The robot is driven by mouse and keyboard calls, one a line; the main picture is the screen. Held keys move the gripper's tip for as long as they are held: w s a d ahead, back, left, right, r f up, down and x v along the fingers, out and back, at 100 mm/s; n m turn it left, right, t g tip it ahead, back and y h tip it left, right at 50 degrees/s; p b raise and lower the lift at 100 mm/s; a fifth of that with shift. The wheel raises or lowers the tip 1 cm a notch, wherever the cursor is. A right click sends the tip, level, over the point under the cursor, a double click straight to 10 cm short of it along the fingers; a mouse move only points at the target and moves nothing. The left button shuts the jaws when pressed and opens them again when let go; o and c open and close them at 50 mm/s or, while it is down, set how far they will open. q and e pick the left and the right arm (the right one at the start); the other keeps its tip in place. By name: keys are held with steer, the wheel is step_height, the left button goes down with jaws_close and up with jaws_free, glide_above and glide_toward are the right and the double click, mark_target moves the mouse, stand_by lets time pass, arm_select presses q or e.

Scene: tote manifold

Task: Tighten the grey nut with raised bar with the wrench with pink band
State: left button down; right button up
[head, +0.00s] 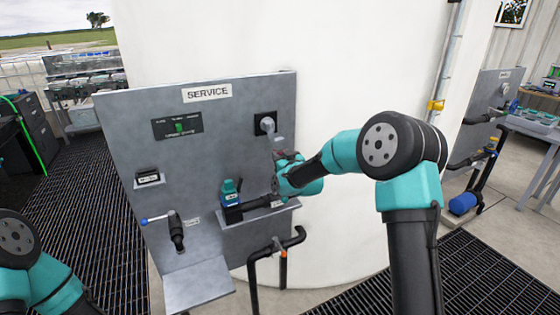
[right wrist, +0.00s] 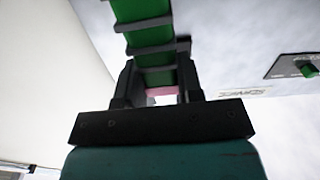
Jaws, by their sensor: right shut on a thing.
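The wrench is in my right gripper (head: 281,164). In the right wrist view the fingers are closed around it. Its green handle with dark rings (right wrist: 148,40) runs up out of the picture, and the pink band (right wrist: 162,92) shows between the fingers. In the head view most of the wrench is hidden by my wrist. A grey round fitting on a black plate (head: 266,124), which looks like the nut, sits at the panel's upper right, just above my right gripper. I cannot tell whether the wrench touches it. My left gripper is out of view.
The grey service panel (head: 130,120) has a switch box (head: 178,126) and a blue-tipped black lever (head: 176,230). A shelf (head: 262,214) holds a blue and teal device (head: 230,190) left of my right arm. A bent black pipe (head: 272,248) stands below.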

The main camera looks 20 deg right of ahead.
steer(key=shift+w, duration=0.2)
steer(key=shift+w+a, duration=0.15)
steer(key=shift+w, duration=1)
steer(key=shift+w+a, duration=0.2)
steer(key=shift+w, duration=1)
steer(key=shift+w+a, duration=0.15)
steer(key=shift+w, duration=1)
steer(key=shift+w+a, duration=0.1)
steer(key=shift+a+m, duration=0.55)
steer(key=shift+m, duration=0.45)
steer(key=shift+s+d, duration=0.2)
steer(key=shift+s, duration=1)
steer(key=shift+s+d, duration=0.15)
steer(key=shift+s, duration=1.05)
steer(key=shift+s+d, duration=0.2)
steer(key=shift+s, duration=1)
